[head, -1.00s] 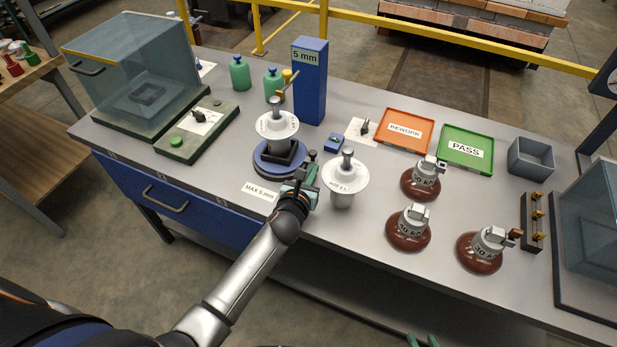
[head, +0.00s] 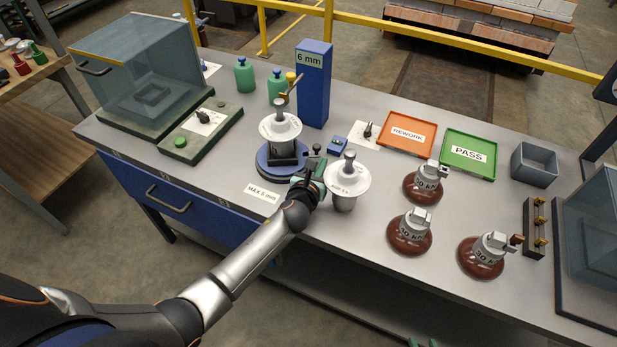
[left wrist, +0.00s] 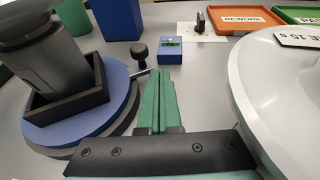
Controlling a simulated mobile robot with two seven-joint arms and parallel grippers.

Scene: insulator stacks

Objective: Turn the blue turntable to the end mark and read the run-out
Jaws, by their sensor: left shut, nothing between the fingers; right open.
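The blue turntable (head: 262,164) stands mid-table and carries a stack with a white shed (head: 280,128) in a square black holder (head: 286,158). Its black knob (head: 317,150) sticks out at the right rim; it also shows in the left wrist view (left wrist: 139,51). The blue gauge column (head: 311,95) behind reads "6 mm". A "MAX 5 mm" label (head: 263,194) lies in front. My left gripper (head: 319,170) is shut and empty just right of the turntable; its green fingers (left wrist: 159,75) are beside the knob's rod, contact unclear. My right gripper (head: 422,342) is open at the bottom edge. I cannot make out the end mark.
A second white stack (head: 347,179) stands close right of my left gripper. Orange REWORK (head: 405,151) and green PASS (head: 491,168) trays lie behind. A small blue box (head: 338,145) sits behind the knob.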

